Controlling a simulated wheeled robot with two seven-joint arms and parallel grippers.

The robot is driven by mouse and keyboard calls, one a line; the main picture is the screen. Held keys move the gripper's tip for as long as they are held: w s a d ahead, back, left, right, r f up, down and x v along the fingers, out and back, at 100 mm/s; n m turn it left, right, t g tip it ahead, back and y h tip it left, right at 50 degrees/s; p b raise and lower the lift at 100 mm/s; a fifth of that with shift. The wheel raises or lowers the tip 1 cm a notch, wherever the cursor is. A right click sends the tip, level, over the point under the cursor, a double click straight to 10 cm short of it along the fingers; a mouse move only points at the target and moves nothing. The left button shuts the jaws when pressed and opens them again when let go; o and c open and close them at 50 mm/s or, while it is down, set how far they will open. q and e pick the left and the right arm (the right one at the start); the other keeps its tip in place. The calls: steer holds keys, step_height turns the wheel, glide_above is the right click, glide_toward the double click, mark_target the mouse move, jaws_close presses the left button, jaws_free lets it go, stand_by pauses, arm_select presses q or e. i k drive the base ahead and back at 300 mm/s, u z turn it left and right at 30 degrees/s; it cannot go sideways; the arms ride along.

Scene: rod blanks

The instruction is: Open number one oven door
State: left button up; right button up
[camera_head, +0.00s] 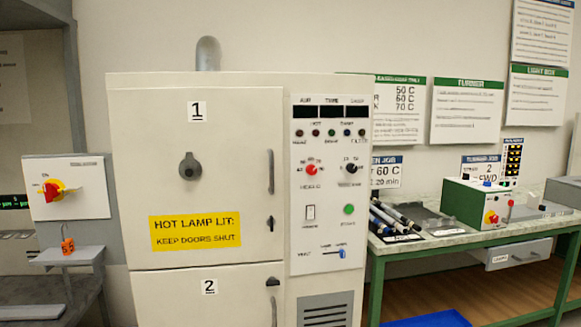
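The number one oven door (235,185) is the upper cream door of the cabinet, marked with a "1" label (198,111). It looks shut. It has a round grey knob or vent (189,166) in its middle, a vertical grey handle (271,172) near its right edge and a small dark latch (270,223) below the handle. A yellow sign (195,231) on it reads "HOT LAMP LIT: KEEP DOORS SHUT". Neither of my grippers shows in the head view.
Below is the number two door (234,300). The control panel (329,190) with lamps, dials and switches is right of the doors. A green-framed bench (455,240) stands right; a red-yellow switch box (66,188) stands left.

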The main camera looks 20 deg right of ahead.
mark_target(220, 217)
steer(key=z, duration=0.65)
steer(key=i, duration=0.55)
steer(key=z, duration=0.55)
